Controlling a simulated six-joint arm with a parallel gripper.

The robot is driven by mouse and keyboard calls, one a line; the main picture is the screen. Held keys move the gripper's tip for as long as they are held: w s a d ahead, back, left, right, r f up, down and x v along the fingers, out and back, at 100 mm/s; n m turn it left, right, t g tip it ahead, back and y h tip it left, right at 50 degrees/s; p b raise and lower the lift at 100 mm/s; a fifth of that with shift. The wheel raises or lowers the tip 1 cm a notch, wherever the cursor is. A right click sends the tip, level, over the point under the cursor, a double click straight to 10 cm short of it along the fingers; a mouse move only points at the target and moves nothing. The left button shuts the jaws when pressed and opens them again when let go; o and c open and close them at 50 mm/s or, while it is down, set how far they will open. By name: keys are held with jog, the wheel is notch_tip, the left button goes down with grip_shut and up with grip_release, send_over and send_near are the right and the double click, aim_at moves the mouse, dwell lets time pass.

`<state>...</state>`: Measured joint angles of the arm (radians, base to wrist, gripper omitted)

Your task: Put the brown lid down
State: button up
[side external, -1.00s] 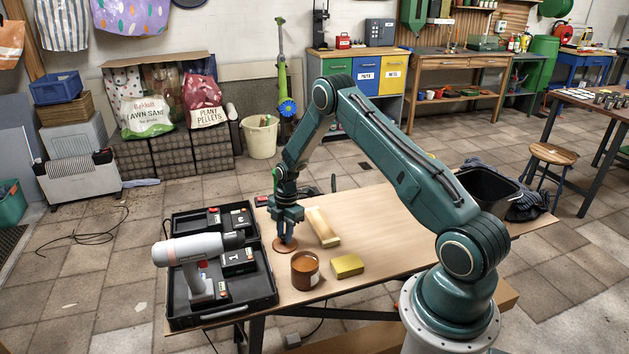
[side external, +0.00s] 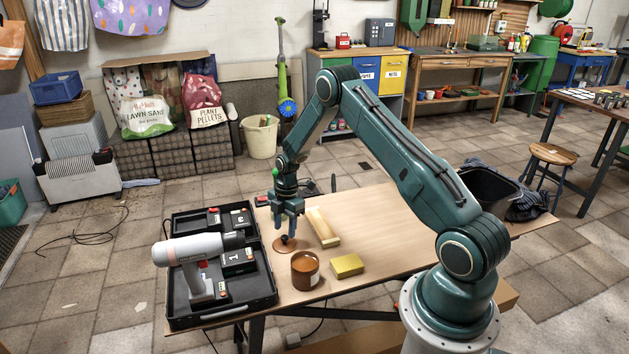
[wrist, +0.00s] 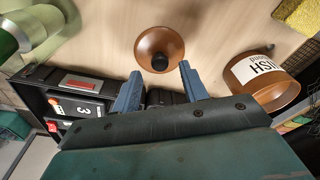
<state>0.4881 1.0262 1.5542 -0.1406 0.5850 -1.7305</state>
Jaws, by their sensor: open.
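The brown lid (side external: 291,244) lies flat on the table, between the black case and the wooden block, just behind the brown jar. It is a round disc with a dark knob in the middle; it also shows in the wrist view (wrist: 174,41). My gripper (side external: 287,225) is above the lid, pointing down, with its fingers apart. In the wrist view the two blue fingers of my gripper (wrist: 160,78) are open and empty, and the lid is beyond their tips. The brown jar (side external: 305,271) stands open on the table; in the wrist view it carries a white label (wrist: 253,68).
The black case (side external: 262,290) with a drill (side external: 198,262) and batteries is at the left. A yellow sponge (side external: 347,266) lies right of the jar, and a wooden block (side external: 323,227) lies behind. A black bin (side external: 487,188) is at the far right.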

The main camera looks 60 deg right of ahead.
notch_tip(320, 180, up, 10)
jog(key=d, duration=0.1)
jog(key=shift+s+f, duration=0.15)
jog(key=shift+f, duration=0.1)
dwell(0.5)
notch_tip(320, 180, up, 13)
jog(key=m+t, duration=0.1)
jog(key=m, duration=0.2)
send_over(289, 240)
jog(key=s+a, duration=0.2)
jog(key=a, duration=0.5)
jog(key=s+a+r+m+t+h, duration=0.1)
jog(key=s+a+r+m, duration=0.3)
jog(key=s+a+r, duration=0.45)
jog(key=s+a+r+m+t, duration=0.1)
jog(key=s+a+r+m, duration=0.1)
jog(key=s, duration=0.7)
jog(key=s+a+r+m+t, duration=0.2)
jog(key=s+a+m, duration=0.3)
jog(key=s, duration=0.4)
jog(key=shift+s+r+m, duration=0.15)
jog(key=shift+r+m, duration=0.45)
jog(key=shift+r, duration=0.25)
